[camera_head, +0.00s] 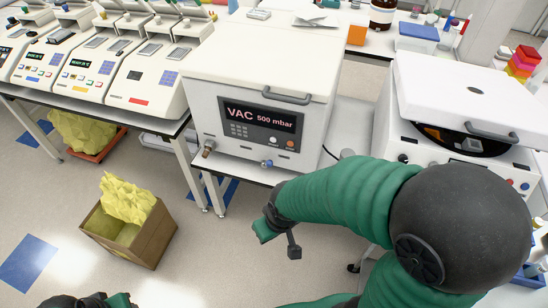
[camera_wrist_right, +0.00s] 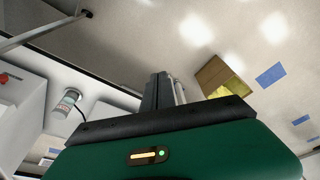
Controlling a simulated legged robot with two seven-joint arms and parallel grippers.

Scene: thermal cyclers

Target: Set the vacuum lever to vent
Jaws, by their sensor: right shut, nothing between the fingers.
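A white vacuum oven (camera_head: 258,80) stands on a bench in the middle of the head view, its display reading "VAC 500 mbar". A brass-coloured fitting (camera_head: 207,148) and a blue-ended fitting (camera_head: 267,163) sit low on its front; I cannot tell which is the vacuum lever or how it is set. My right gripper (camera_head: 278,238) hangs in front of and below the oven, touching nothing. Its fingers (camera_wrist_right: 162,92) are shut and empty in the right wrist view. My left gripper (camera_head: 95,301) shows only partly at the bottom edge; its fingers cannot be made out.
A row of thermal cyclers (camera_head: 135,75) stands left of the oven. A white lidded centrifuge (camera_head: 465,100) stands at the right, partly behind my right arm. A cardboard box (camera_head: 150,240) with yellow bags is on the floor. The floor before the oven is mostly clear.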

